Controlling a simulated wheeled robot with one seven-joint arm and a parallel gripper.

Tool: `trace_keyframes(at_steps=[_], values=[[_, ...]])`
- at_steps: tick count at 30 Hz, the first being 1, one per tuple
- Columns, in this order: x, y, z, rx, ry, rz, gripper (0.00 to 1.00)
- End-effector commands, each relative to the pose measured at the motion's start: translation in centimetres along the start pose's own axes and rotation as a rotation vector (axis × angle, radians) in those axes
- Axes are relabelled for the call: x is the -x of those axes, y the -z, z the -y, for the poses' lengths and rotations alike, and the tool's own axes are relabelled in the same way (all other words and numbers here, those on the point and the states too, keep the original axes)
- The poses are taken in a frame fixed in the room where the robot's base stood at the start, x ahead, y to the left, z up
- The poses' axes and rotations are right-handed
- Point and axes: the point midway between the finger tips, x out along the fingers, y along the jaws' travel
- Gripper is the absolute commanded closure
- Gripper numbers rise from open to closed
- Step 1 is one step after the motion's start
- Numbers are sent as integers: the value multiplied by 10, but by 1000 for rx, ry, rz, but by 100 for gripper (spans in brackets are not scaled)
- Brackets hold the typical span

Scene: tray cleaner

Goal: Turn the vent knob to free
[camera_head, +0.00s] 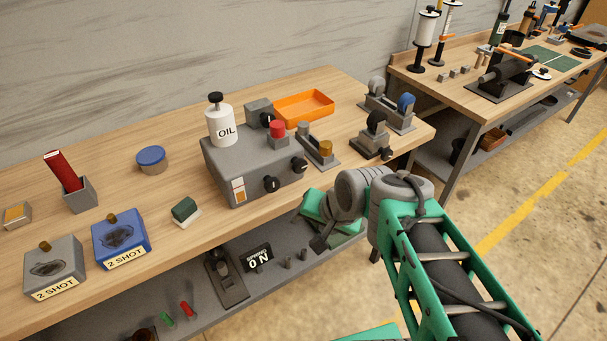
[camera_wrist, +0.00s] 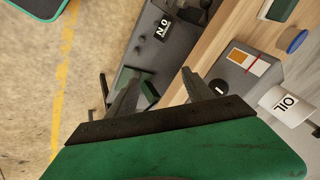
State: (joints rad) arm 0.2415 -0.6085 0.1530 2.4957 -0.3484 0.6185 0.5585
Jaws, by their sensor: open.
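A grey box (camera_head: 235,165) on the wooden bench has two black knobs on its front, a left front knob (camera_head: 271,184) and a right front knob (camera_head: 299,163). A third black knob (camera_head: 267,119) is on a small grey block behind. No vent label is readable, so I cannot tell which is the vent knob. My gripper (camera_head: 312,224) is open and empty, at the bench's front edge, right of and below the box, partly hidden by my arm. In the wrist view my gripper's fingers (camera_wrist: 160,76) are spread, and a black knob (camera_wrist: 218,87) shows just beyond the right finger, apparently not gripped.
A white oil bottle (camera_head: 221,126) and red button (camera_head: 277,130) are on the box. An orange tray (camera_head: 304,107) and clamp-like fixtures (camera_head: 376,135) stand behind and right. The lower shelf holds an ON sign (camera_head: 257,258). Bench left of the box has free patches.

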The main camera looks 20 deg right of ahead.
Motion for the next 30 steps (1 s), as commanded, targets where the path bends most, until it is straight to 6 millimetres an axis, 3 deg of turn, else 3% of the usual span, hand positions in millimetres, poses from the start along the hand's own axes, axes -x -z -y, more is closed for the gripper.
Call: trace_keyframes(at_steps=[1,3,5,9,12,15,18,30], values=[[-38,-2,-10,-211,86,-23,41],[-59,5,-1,-553,261,-30,41],[-67,15,5,-856,428,-5,41],[-52,48,8,-1473,823,148,41],[-28,67,1,-1748,1039,286,41],[-11,77,-3,-1875,1156,379,41],[-6,83,1,-1906,1185,413,41],[-37,118,41,-1902,1178,413,41]])
